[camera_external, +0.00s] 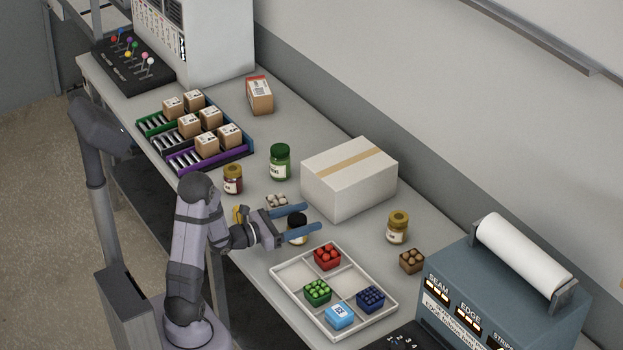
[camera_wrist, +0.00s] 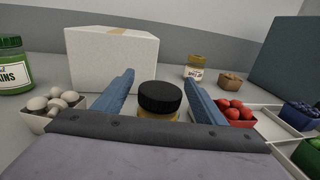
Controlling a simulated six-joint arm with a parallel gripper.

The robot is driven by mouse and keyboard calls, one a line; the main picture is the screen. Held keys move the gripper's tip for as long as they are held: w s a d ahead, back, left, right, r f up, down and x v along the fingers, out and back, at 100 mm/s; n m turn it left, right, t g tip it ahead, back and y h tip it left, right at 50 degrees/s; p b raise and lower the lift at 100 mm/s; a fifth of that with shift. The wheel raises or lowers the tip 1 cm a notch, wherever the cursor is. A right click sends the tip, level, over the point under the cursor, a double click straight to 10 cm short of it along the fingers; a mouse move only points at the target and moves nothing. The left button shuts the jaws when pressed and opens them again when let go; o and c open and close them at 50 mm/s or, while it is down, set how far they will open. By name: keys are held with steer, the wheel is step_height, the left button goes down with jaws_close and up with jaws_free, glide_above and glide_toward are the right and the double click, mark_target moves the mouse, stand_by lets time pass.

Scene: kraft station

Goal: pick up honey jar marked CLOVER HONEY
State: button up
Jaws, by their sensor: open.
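A jar with a black lid (camera_external: 297,219) and amber contents stands on the bench between the blue fingers of my gripper (camera_external: 311,217). In the wrist view its black lid (camera_wrist: 160,97) is centred between the open fingers (camera_wrist: 160,75), with gaps on both sides. Its label is mostly hidden, so I cannot read CLOVER HONEY on it. A second jar, yellowish with a gold lid (camera_external: 397,227), stands farther right; it also shows in the wrist view (camera_wrist: 194,70), its label too small to read surely. My gripper is open and empty.
A white carton (camera_external: 345,180) stands behind the jar. A box of white mushrooms (camera_wrist: 54,107) is to the left, a divided tray (camera_external: 280,272) with punnets to the right. A green jar (camera_external: 279,162) and a dark red jar (camera_external: 233,180) stand farther left.

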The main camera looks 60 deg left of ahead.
steer(key=shift+w+d, duration=0.15)
steer(key=shift+w, duration=0.65)
steer(key=c, duration=1.4)
steer(key=shift+r, duration=0.1)
steer(key=shift+r, duration=0.1)
